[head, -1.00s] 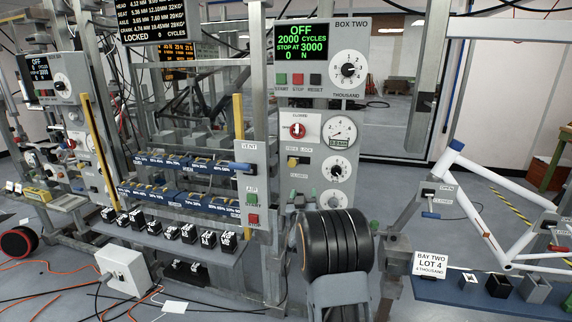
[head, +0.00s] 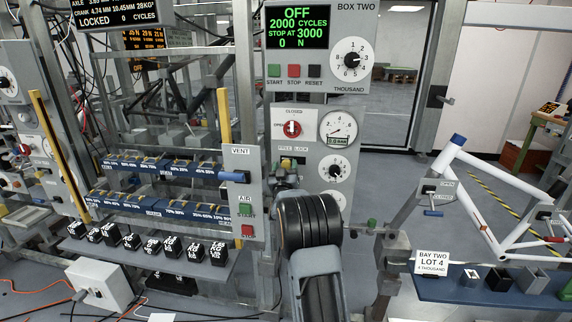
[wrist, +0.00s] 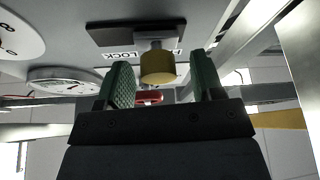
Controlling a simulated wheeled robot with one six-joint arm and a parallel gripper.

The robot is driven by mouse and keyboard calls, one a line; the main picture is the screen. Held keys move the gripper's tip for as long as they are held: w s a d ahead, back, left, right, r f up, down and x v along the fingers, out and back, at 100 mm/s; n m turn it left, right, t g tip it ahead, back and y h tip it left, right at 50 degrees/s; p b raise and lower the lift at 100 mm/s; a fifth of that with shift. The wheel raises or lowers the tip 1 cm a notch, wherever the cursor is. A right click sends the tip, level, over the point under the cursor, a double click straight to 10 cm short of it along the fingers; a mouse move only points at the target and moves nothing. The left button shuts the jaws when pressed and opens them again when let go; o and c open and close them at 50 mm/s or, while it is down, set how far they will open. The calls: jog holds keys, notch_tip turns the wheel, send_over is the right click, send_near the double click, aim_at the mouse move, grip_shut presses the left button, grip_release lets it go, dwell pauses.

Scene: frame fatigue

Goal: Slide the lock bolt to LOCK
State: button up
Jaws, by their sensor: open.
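The lock bolt is a yellow knob (head: 287,162) on the grey box-two panel, under the FREE and LOCK lettering and on the FREE side. In the wrist view the yellow knob (wrist: 157,68) stands out on a metal stem from a dark plate (wrist: 112,34). My gripper (head: 286,181) is just in front of and below the knob in the head view. In the wrist view my gripper (wrist: 162,76) is open, with one green finger on each side of the knob and gaps visible to both. My wrist hides part of the panel below the knob.
Above the bolt is a red CLOSED/OPEN valve knob (head: 292,129) beside a pressure gauge (head: 338,128). A white dial (head: 335,168) sits right of the bolt. The VENT plate (head: 240,176) with its blue lever stands close on the left. A white bike frame (head: 480,170) is at the right.

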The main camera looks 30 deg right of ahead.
jog(key=shift+w+d+r, duration=0.2)
jog(key=shift+w+d, duration=0.15)
jog(key=shift+c, duration=0.3)
grip_shut()
